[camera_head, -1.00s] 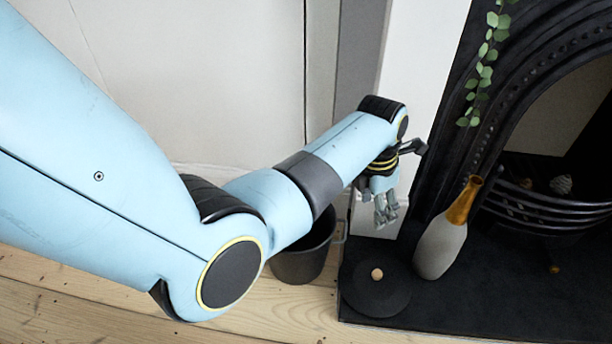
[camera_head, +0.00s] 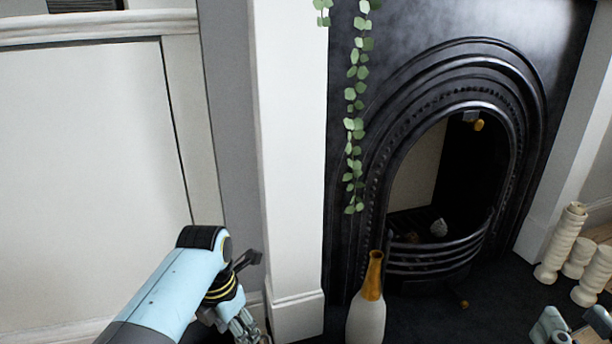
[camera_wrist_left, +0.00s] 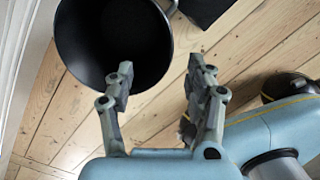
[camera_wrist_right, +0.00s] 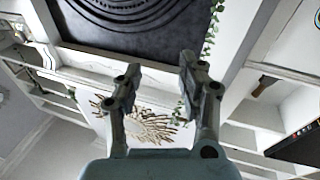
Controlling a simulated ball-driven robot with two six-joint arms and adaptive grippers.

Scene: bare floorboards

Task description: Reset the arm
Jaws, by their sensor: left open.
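My left arm reaches in from the bottom left of the head view, with its black and blue wrist beside the white pillar. My left gripper (camera_head: 243,328) hangs at the bottom edge, partly cut off. In the left wrist view its fingers (camera_wrist_left: 162,95) are apart and empty, with a black bucket (camera_wrist_left: 113,40) just beyond the left finger. My right gripper (camera_head: 574,326) peeks in at the bottom right corner of the head view. In the right wrist view its fingers (camera_wrist_right: 156,88) are apart with nothing between them.
A grey and amber bottle (camera_head: 367,318) stands near the black fireplace (camera_head: 385,130). A green vine (camera_head: 355,130) hangs beside it. Cream candlesticks (camera_head: 562,242) stand at the right, near my right gripper. The white pillar (camera_head: 292,170) is close to my left wrist.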

